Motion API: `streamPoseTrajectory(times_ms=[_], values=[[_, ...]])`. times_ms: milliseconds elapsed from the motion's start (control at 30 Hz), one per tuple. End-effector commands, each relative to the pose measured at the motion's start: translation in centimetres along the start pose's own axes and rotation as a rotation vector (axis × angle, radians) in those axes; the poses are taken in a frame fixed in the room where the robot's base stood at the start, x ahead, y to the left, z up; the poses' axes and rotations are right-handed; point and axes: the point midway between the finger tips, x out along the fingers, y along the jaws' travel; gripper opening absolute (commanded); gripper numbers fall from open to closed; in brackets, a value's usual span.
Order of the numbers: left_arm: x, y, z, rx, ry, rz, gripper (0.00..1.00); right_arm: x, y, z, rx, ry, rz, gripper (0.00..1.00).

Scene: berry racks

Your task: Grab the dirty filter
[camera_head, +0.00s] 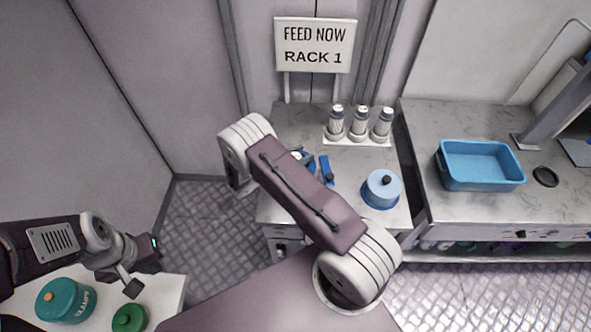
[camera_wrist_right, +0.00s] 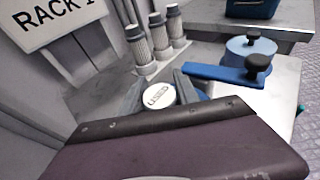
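A round white cap marked USED (camera_wrist_right: 160,95), the top of the dirty filter, sits in a blue housing (camera_wrist_right: 204,94) on the grey rack counter. It shows in the head view (camera_head: 297,155), partly hidden by my right arm. My right gripper (camera_wrist_right: 158,92) is over it, its grey fingers apart on either side of the cap. I see no clear grip on it. My left gripper (camera_head: 146,266) is open and empty at the lower left, above a white table's edge.
Several upright filters (camera_head: 359,122) stand in a white holder behind. A light-blue lid with a black knob (camera_head: 381,190) and a blue handle (camera_wrist_right: 225,74) lie to the right. A blue tub (camera_head: 482,166) is farther right. Green containers (camera_head: 66,300) stand at lower left.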

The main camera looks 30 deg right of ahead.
Motion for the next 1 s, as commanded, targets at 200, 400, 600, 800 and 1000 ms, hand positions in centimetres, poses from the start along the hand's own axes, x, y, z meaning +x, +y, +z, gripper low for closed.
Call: streamPoseTrajectory(times_ms=[200,400,600,800,1000], values=[[0.0,0.0,0.0,0.0,0.0,0.0,0.0,0.0,0.0,0.0,-0.001,0.001,0.0,0.0],[0.0,0.0,0.0,0.0,0.0,0.0,0.0,0.0,0.0,0.0,-0.001,0.001,0.0,0.0],[0.2,0.0,0.0,0.0,0.0,0.0,0.0,-0.6,0.1,2.0,0.004,0.001,0.001,0.0],[0.6,0.0,0.1,0.0,0.0,0.0,0.0,-2.1,0.1,6.8,0.006,0.0,0.002,0.0],[0.9,0.0,0.1,0.0,0.0,0.0,0.0,-3.6,0.1,11.7,0.006,0.0,0.002,0.0]])
